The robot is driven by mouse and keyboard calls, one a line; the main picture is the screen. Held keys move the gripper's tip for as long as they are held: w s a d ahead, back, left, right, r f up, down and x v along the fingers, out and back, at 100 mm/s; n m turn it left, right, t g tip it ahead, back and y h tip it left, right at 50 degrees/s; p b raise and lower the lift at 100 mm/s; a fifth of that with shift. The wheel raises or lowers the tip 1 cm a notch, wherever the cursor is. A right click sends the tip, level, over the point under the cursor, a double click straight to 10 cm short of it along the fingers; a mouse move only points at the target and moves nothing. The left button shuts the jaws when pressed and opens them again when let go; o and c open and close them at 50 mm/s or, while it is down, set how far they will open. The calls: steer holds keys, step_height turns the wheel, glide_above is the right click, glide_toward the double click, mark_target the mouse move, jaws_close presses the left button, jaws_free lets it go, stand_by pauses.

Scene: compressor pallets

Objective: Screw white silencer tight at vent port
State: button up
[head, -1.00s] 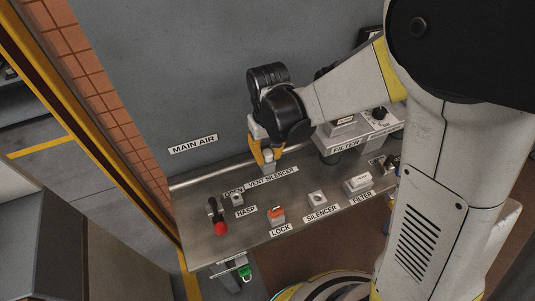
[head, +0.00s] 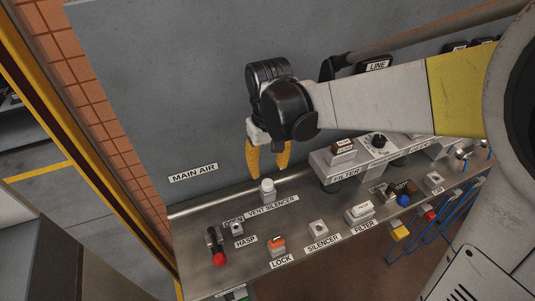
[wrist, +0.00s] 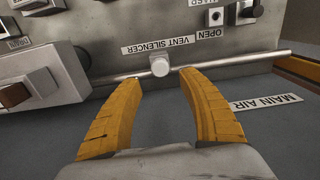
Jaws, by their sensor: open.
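The white silencer (head: 267,191) stands upright at the vent port by the VENT SILENCER label (head: 271,207) in the head view. It also shows in the wrist view (wrist: 160,65), just beyond the fingertips. My gripper (head: 268,175) has yellow fingers, open and empty, above and behind the silencer in the head view. In the wrist view the open fingers (wrist: 158,75) lie to either side of the silencer's line, apart from it. The port under the silencer is hidden, so how tightly it sits cannot be told.
A red-knobbed lever (head: 218,257) stands at the left of the metal bench (head: 250,245). The orange-topped lock (head: 277,243) and the empty-looking silencer holder (head: 318,230) are in front. The raised filter box (head: 345,165) is to the right. A pipe (head: 225,199) runs along the panel.

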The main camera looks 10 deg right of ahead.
mark_target(268, 183)
steer(key=shift+r, duration=1.9)
